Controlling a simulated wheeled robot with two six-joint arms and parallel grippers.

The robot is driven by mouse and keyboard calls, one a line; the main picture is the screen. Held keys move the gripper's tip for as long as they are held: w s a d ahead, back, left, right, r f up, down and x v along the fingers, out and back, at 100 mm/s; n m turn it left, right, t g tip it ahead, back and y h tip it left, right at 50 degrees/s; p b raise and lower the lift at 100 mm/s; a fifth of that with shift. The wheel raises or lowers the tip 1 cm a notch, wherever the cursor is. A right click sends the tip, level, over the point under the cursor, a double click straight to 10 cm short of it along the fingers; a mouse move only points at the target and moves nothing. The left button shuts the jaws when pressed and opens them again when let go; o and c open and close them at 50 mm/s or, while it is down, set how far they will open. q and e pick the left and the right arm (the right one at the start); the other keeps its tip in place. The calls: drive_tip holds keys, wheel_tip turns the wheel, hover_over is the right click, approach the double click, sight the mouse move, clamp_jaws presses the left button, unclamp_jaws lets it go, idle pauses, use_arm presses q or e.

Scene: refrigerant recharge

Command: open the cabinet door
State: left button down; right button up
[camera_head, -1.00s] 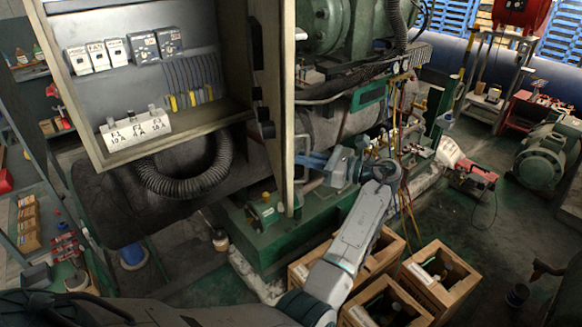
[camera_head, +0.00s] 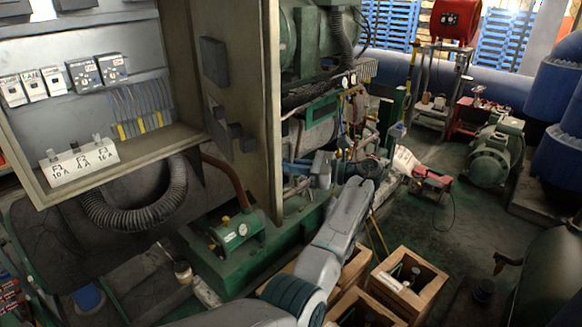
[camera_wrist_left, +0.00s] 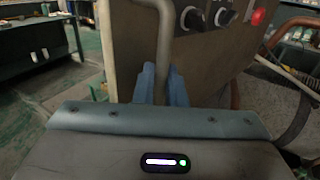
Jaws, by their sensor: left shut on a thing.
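The cabinet (camera_head: 95,162) is a beige box with switches and fuses inside. Its door (camera_head: 258,100) stands open, and its inner face with dark fittings shows in the head view. In the left wrist view, the door (camera_wrist_left: 130,35) fills the middle, with a grey bar handle (camera_wrist_left: 166,35) on it. My left gripper (camera_head: 306,166) is beyond the door's edge, on its outer side. In the left wrist view, its blue fingers (camera_wrist_left: 160,84) are shut around the handle. The handle is hidden in the head view. My right gripper is not in view.
A green machine (camera_head: 240,232) with a gauge stands below the door. Open wooden crates (camera_head: 395,290) are on the floor near my left arm. A corrugated black hose (camera_head: 140,212) hangs under the cabinet. The floor at right (camera_head: 450,225) is partly clear.

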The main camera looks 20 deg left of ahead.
use_arm(q)
drive_tip(key=c, duration=1.8)
unclamp_jaws()
drive_tip(key=shift+o, duration=0.9)
drive_tip(key=shift+w+a, duration=0.1)
drive_tip(key=shift+a, duration=0.05)
drive_tip(key=d+b, duration=0.3)
drive_tip(key=d, duration=0.4)
drive_tip(key=shift+w+d+b, duration=0.2)
drive_tip(key=shift+w+b, duration=0.15)
drive_tip(key=shift+w, duration=0.05)
